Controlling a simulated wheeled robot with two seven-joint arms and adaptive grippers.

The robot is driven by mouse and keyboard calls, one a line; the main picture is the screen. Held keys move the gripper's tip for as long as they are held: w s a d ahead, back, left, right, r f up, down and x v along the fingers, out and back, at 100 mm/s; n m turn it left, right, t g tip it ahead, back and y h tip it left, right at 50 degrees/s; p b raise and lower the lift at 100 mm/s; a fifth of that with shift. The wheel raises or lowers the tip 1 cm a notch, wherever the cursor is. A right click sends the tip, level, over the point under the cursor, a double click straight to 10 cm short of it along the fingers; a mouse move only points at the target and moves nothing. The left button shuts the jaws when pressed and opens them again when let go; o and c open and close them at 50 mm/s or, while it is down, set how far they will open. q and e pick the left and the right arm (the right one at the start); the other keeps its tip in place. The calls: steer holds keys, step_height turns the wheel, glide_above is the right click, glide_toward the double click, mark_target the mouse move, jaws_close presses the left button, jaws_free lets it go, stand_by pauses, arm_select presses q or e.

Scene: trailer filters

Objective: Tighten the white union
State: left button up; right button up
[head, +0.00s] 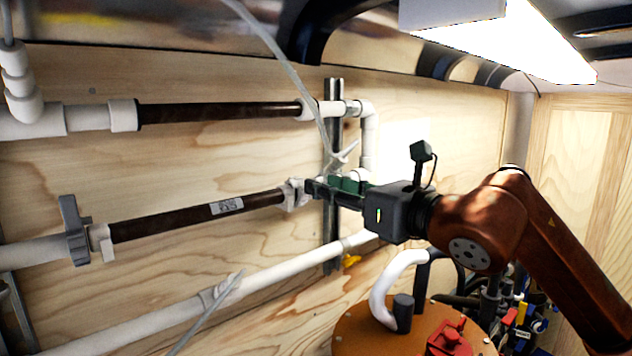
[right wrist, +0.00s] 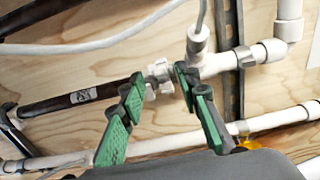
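The white union (head: 292,194) sits at the right end of the lower dark filter (head: 195,216), which bears a small label. In the right wrist view the union (right wrist: 157,74) is a ribbed white collar at the end of the dark filter (right wrist: 65,103). My right gripper (head: 311,187) reaches it from the right. In the right wrist view its green fingers (right wrist: 160,76) are spread apart, with the union showing between their tips. I cannot tell whether either finger touches it. The gripper partly hides the pipe right of the union in the head view. My left gripper is not in view.
An upper dark filter (head: 220,112) and a lower white pipe (head: 270,280) run along the plywood wall. A metal strut (head: 333,105) stands behind the fittings. A thin pale hose (head: 285,62) hangs in front. An orange-brown tank (head: 375,335) stands below my right arm.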

steer(key=shift+x, duration=1.85)
steer(key=shift+c, duration=0.5)
jaws_close()
